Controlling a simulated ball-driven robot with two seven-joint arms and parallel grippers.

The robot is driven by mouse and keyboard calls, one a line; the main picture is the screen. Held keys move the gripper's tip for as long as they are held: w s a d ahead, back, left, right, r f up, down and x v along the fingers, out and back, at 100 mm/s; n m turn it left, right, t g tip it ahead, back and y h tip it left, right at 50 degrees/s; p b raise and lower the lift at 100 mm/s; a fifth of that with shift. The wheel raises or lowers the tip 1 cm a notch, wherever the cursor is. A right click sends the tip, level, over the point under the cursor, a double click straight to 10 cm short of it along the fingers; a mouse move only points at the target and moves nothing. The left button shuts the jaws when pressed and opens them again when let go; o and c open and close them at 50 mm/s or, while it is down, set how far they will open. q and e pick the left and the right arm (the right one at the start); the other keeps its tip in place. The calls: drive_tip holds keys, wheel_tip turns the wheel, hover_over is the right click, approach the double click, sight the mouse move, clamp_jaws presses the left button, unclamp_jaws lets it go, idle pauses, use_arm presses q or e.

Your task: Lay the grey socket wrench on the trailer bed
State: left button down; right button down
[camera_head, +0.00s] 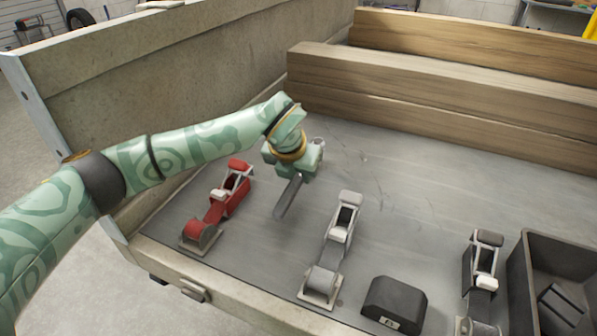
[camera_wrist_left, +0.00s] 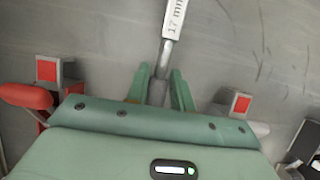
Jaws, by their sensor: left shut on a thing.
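The grey socket wrench (camera_head: 288,197) is in my left gripper (camera_head: 294,174), over the bare grey trailer bed (camera_head: 390,190) in the head view. Its grey end slants down towards the bed; I cannot tell whether it touches. In the left wrist view the wrench (camera_wrist_left: 172,22) carries a white "17 mm" label, and its shaft runs between the two green fingers of my left gripper (camera_wrist_left: 161,82), which is shut on it. The gripper hides part of the wrench. My right gripper is in neither view.
A red ratchet buckle (camera_head: 218,205) lies left of the gripper and a grey one (camera_head: 335,250) lies to the right. A black block (camera_head: 394,305), another grey buckle (camera_head: 482,272) and a dark crate (camera_head: 519,285) are further right. Wooden beams (camera_head: 430,90) lie behind. The middle bed is clear.

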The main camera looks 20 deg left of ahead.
use_arm(q)
drive_tip(key=shift+f, duration=1.25)
drive_tip(key=shift+c, duration=2)
unclamp_jaws()
drive_tip(key=o, duration=0.4)
